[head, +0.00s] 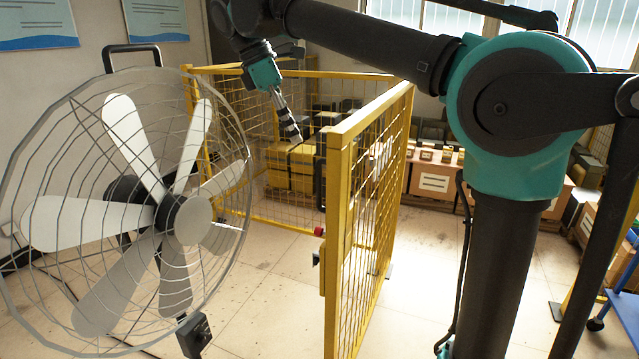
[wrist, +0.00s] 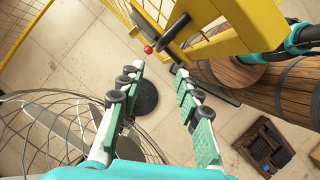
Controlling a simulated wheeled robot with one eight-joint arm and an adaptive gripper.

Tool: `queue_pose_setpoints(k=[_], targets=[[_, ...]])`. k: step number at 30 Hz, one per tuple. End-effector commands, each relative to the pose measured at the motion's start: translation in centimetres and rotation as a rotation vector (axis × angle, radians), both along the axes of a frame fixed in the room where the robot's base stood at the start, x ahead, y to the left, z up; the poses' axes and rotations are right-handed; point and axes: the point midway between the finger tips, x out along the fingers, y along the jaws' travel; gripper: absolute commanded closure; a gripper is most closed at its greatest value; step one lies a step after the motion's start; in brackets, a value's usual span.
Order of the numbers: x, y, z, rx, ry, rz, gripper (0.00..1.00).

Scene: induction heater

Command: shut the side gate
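A yellow mesh gate panel (head: 335,200) stands upright in the middle of the head view, its near edge toward me. A wide gap lies between that edge and the yellow mesh fence (head: 205,150) on the left. A small red knob (head: 319,231) shows beside the panel's near edge. My gripper (head: 293,135) is raised left of the panel's upper part, apparently empty. In the wrist view my gripper (wrist: 159,67) has its two fingers spread. Beyond the tips are a yellow frame (wrist: 222,48), a black handle (wrist: 176,28) and the red knob (wrist: 148,50). I see no contact.
A large caged fan (head: 125,205) stands at the left and also fills the lower left of the wrist view (wrist: 45,130). Wooden barrels (wrist: 295,88) and a dark crate (wrist: 265,145) are at the right there. Yellow cases (head: 290,165) stand behind the fence.

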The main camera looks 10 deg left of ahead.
Motion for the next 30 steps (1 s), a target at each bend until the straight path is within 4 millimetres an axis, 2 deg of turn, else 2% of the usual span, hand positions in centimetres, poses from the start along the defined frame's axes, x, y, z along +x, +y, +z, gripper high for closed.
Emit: queue_pose_setpoints(k=[18, 24, 30], targets=[[1.3, -4.5, -11.1, 0.000, 0.000, -0.001, 0.66], [1.6, -5.4, -13.5, 0.000, -0.001, -0.002, 0.66], [1.6, -5.8, -14.5, 0.000, 0.000, 0.000, 0.66]])
